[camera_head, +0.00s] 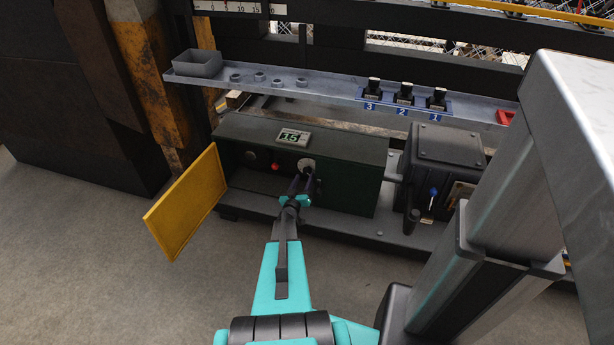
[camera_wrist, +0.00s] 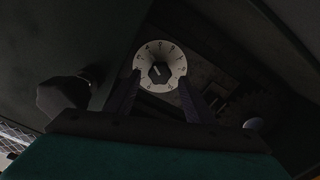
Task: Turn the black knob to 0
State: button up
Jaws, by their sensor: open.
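The black knob (camera_wrist: 158,72) sits in the middle of a pale round dial (camera_wrist: 174,56) with numbers around it, in the wrist view. The numbers are too small and dark to read surely. In the head view the dial (camera_head: 306,164) shows on the front of a dark green box (camera_head: 345,172), and my gripper hides the knob. My gripper (camera_head: 303,183) points at the dial. In the wrist view its two dark fingers (camera_wrist: 157,92) are apart, one on each side of the dial's lower part. Whether they touch the knob cannot be told.
A small display (camera_head: 292,137) on the box reads 15. A red button (camera_head: 275,166) and a dark round part (camera_head: 250,156) are left of the dial. A yellow door (camera_head: 188,203) stands open at left. A dark motor-like housing (camera_head: 440,172) stands right. A grey shelf (camera_head: 335,88) runs above.

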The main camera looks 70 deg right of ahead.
aim_at(307, 173)
jog(key=m+b, duration=0.4)
jog(key=m, duration=0.2)
jog(key=shift+f+m+b, duration=0.1)
jog(key=shift+m+b, duration=0.25)
jog(key=shift+m, duration=0.05)
jog(key=m+b, duration=0.5)
jog(key=m, duration=0.2)
jog(key=m+b, duration=0.3)
jog(key=m, duration=0.1)
jog(key=m+b, duration=0.3)
jog(key=m, duration=0.1)
jog(key=shift+m+b, duration=0.3)
jog(key=shift+b, duration=0.05)
jog(key=m+b, duration=0.4)
jog(key=b, duration=0.3)
jog(key=shift+m+b, duration=0.4)
jog(key=shift+f+m+b, duration=0.1)
jog(key=shift+m+b, duration=0.2)
jog(key=shift+m, duration=0.4)
jog(key=shift+r+m, duration=0.2)
jog(key=shift+m, duration=0.8)
jog(key=m, duration=0.5)
jog(key=shift+m, duration=0.4)
jog(key=m, duration=0.9)
jog(key=shift+d+m, duration=0.1)
jog(key=shift+m, duration=0.4)
jog(key=shift+w+d, duration=0.1)
jog(key=shift+d, duration=1.8)
